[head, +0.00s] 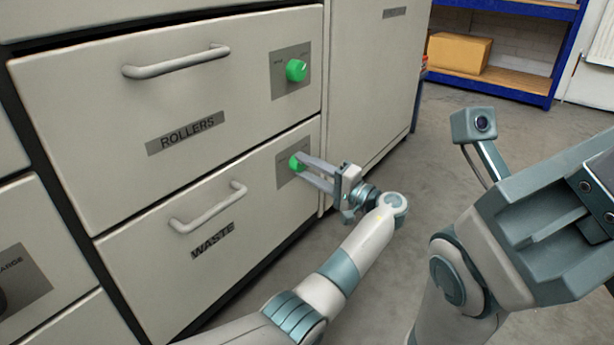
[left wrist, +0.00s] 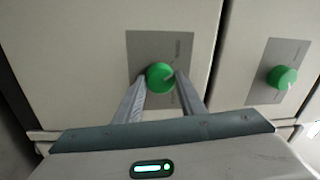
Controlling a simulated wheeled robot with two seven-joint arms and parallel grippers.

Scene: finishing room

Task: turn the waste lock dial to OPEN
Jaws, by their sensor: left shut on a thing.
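The waste lock dial (head: 295,163) is a green knob on a grey plate (head: 284,172) at the right of the drawer labelled WASTE (head: 212,241). My left gripper (head: 299,168) is shut on this dial, its two fingers on either side of it. In the left wrist view the dial (left wrist: 160,77) sits between the fingertips. The lettering on the plate is too small to read, so I cannot tell which mark the dial points at. My right gripper cannot be made out; a large arm part of mine fills the right of the head view.
Above is the ROLLERS drawer (head: 187,133) with its own green dial (head: 296,70), also in the left wrist view (left wrist: 281,77). The WASTE handle (head: 208,208) sticks out left of my gripper. A blue shelf with a cardboard box (head: 459,53) stands behind. Floor (head: 440,135) is clear.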

